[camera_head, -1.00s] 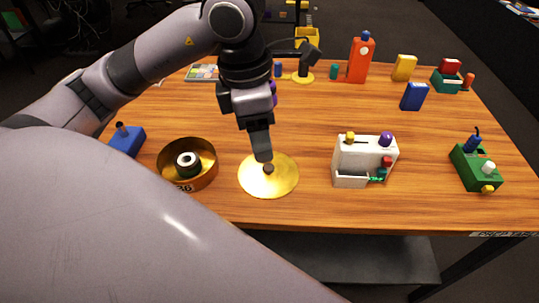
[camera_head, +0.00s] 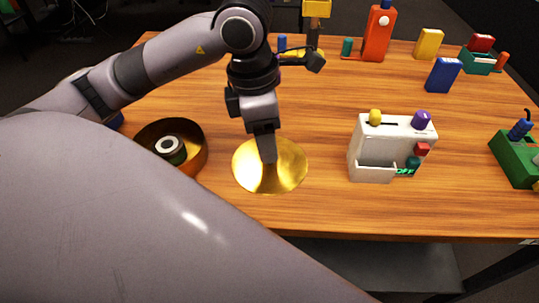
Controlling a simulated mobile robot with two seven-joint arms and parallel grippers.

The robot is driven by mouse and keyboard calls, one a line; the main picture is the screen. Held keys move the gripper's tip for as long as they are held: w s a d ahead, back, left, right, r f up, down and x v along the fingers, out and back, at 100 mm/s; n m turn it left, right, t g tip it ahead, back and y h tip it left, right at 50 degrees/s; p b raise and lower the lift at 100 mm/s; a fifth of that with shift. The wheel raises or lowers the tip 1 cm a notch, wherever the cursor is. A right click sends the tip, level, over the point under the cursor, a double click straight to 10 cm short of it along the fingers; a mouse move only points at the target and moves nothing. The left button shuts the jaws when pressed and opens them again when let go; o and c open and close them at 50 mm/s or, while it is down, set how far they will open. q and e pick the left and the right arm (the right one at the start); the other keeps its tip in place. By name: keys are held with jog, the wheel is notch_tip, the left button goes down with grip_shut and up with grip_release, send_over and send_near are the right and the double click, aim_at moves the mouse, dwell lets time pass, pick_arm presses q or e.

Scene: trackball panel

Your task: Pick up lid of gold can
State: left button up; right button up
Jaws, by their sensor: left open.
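The gold lid (camera_head: 287,178) is a shiny round disc lying flat on the wooden table, right of the gold can. The gold can (camera_head: 203,153) stands open at the left with a dark and white ring-shaped item inside; my arm hides its lower left part. My left gripper (camera_head: 267,158) points down over the middle of the lid, its fingertips at or just above the knob. The fingers hide the knob, and I cannot tell whether they touch it. My right gripper does not show.
A white box with coloured knobs (camera_head: 385,145) stands right of the lid. A green box (camera_head: 515,160) is at the right edge. An orange bottle (camera_head: 378,35), a blue block (camera_head: 443,75) and a yellow block (camera_head: 429,44) stand farther back. The middle of the table (camera_head: 340,95) is clear.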

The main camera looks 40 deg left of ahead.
pick_arm(q)
jog(key=f, duration=0.4)
jog(key=shift+w, duration=0.3)
grip_shut()
jog(key=shift+r, duration=0.1)
